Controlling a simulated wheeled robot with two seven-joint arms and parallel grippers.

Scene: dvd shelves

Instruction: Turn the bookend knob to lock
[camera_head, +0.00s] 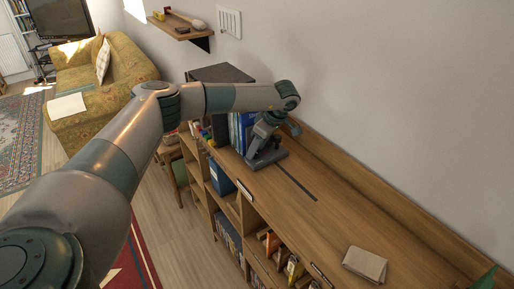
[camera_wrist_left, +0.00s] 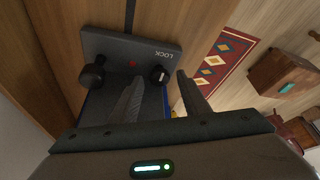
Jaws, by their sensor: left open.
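The grey bookend (camera_head: 268,157) stands on the wooden shelf top, against a row of blue books (camera_head: 240,128). In the left wrist view its dark plate (camera_wrist_left: 118,46) carries the word LOCK, a small red mark and two knob-like parts. One is a round black knob (camera_wrist_left: 92,76) at the left; the other is a short dark knob (camera_wrist_left: 160,75) with a white mark, beside the LOCK label. My left gripper (camera_wrist_left: 157,88) is open above the bookend, its fingertips on either side of the marked knob. I cannot tell whether they touch it. My right gripper is out of view.
A dark slot (camera_head: 295,181) runs along the shelf top (camera_head: 325,222). A small book (camera_head: 365,264) lies near the front right. A raised wooden back edge (camera_head: 375,191) meets the wall. The shelf top between the bookend and the small book is clear.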

